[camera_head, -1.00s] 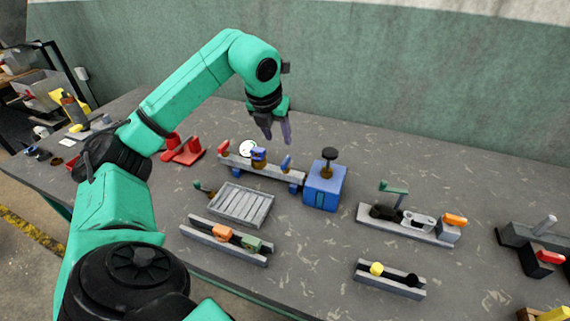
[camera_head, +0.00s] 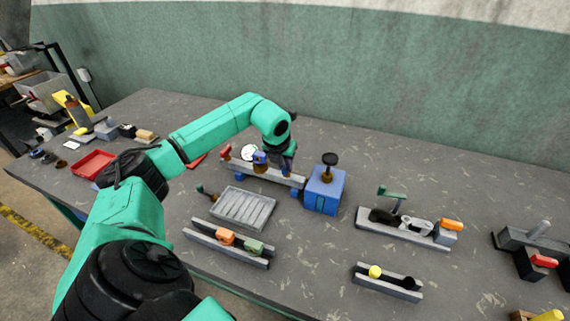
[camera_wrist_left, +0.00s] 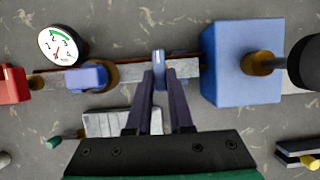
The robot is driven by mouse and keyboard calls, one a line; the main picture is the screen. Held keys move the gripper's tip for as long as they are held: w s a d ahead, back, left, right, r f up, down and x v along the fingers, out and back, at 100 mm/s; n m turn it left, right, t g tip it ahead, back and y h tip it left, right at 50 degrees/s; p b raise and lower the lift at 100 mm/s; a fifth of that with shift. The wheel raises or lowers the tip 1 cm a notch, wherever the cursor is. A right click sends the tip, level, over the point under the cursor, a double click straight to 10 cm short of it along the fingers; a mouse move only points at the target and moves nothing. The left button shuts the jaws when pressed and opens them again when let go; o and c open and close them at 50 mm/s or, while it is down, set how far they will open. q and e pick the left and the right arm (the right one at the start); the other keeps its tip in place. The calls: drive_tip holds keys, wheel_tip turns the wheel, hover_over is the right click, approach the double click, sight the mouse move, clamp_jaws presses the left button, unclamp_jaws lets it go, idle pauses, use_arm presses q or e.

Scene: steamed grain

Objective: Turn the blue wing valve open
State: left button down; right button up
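The blue wing valve (camera_wrist_left: 158,63) sits on the grey pipe rail, to the left of the blue box. My left gripper (camera_wrist_left: 159,74) is over it with one dark finger on each side of the upright wing. The fingers stand apart with a slim gap to the wing; firm contact does not show. In the head view my left gripper (camera_head: 284,163) comes down on the right part of the rail (camera_head: 240,166) and hides most of the wing. A second blue handle (camera_wrist_left: 88,76) on a brass collar lies further left along the rail. My right gripper is out of view.
The blue box (camera_head: 323,190) with a dark knob stands close right of the gripper. A round gauge (camera_wrist_left: 62,44) and a red handle (camera_wrist_left: 12,86) are at the rail's left. A slatted grey tray (camera_head: 243,207) lies in front. The green wall rises behind.

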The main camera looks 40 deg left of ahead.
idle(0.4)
use_arm(q)
drive_tip(key=m+b, duration=0.1)
drive_tip(key=m+h+b, duration=0.1)
drive_tip(key=shift+a+m, duration=0.25)
drive_tip(key=shift+m, duration=0.15)
drive_tip(key=shift+a+m+h, duration=0.1)
drive_tip(key=shift+m+h, duration=0.2)
drive_tip(key=shift+m, duration=0.5)
drive_tip(key=shift+r+m+h+b, duration=0.1)
drive_tip(key=shift+m+h+b, duration=0.3)
drive_tip(key=shift+m, duration=0.5)
drive_tip(key=m, duration=0.1)
drive_tip(key=m+h, duration=0.1)
drive_tip(key=m, duration=0.1)
drive_tip(key=shift+w+a+r+m+p, duration=0.1)
drive_tip(key=shift+w+a+m+p, duration=0.05)
drive_tip(key=shift+a+m+p, duration=0.15)
drive_tip(key=m, duration=0.2)
drive_tip(key=m+g+h+p, duration=0.1)
drive_tip(key=shift+w+a+m, duration=0.15)
drive_tip(key=shift+w+m, duration=0.05)
drive_tip(key=shift+m, duration=0.2)
drive_tip(key=shift+w+a+m+g+h, duration=0.1)
drive_tip(key=shift+m+g+h, duration=0.3)
drive_tip(key=shift+m, duration=0.7)
drive_tip(key=shift+w+m+g+h, duration=0.1)
drive_tip(key=shift+m+g+h, duration=0.25)
drive_tip(key=shift+m, duration=0.75)
